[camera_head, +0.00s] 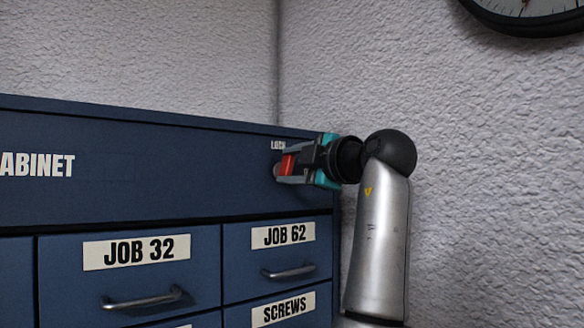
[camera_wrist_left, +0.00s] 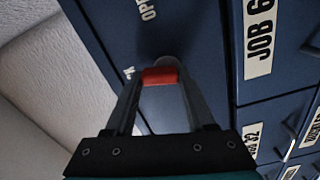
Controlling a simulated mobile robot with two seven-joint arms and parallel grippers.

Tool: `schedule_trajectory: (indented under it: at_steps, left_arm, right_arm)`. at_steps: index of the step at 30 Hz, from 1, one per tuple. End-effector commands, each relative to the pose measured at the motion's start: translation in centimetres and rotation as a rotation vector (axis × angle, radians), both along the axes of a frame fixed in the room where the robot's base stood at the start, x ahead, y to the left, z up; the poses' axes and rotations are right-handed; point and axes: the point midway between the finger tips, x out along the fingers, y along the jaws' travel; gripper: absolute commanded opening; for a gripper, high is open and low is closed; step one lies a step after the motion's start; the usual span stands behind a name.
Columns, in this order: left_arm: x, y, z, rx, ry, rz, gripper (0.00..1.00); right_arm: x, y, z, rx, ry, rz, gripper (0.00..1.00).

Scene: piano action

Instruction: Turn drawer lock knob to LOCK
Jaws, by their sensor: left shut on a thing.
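The red lock knob (camera_head: 287,164) sits near the upper right corner of the blue cabinet's front, just below a small LOCK label (camera_head: 278,145). My left gripper (camera_head: 290,166) reaches it from the right and is shut on it. In the left wrist view the red knob (camera_wrist_left: 160,76) lies between the two fingertips, with a grey rounded part behind it. The start of an OPEN label (camera_wrist_left: 147,10) shows above it, and the end of the LOCK label (camera_wrist_left: 128,73) shows at its left. The fingers partly hide the knob, so its exact pointing is hard to tell. My right gripper is out of view.
The blue cabinet (camera_head: 180,195) has drawers below the knob, labelled JOB 32 (camera_head: 137,252), JOB 62 (camera_head: 283,235) and SCREWS (camera_head: 283,309), with metal handles sticking out. A rough pale wall (camera_head: 480,160) stands behind and to the right. A clock (camera_head: 525,12) hangs at the upper right.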

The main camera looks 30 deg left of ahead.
Motion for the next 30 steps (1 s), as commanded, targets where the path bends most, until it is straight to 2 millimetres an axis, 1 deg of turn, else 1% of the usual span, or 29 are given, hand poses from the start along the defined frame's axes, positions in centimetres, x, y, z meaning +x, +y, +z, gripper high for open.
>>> schedule_trajectory:
  at_steps: [6, 12, 18, 30]
  left_arm:
    - [-0.16, 0.04, -0.04, -0.056, -0.132, 0.0, 0.0]
    - [-0.22, 0.09, -0.06, -0.086, -0.205, 0.0, 0.0]
    - [-0.26, 0.11, -0.07, -0.098, -0.238, 0.001, 0.0]
    - [-0.27, 0.11, -0.08, -0.102, -0.244, 0.0, 0.0]
  right_arm:
    - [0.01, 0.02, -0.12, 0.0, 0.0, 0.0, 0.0]
    - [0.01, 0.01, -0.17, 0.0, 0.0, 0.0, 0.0]
    - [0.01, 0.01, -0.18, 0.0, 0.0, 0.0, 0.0]
    - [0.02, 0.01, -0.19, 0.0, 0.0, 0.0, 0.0]
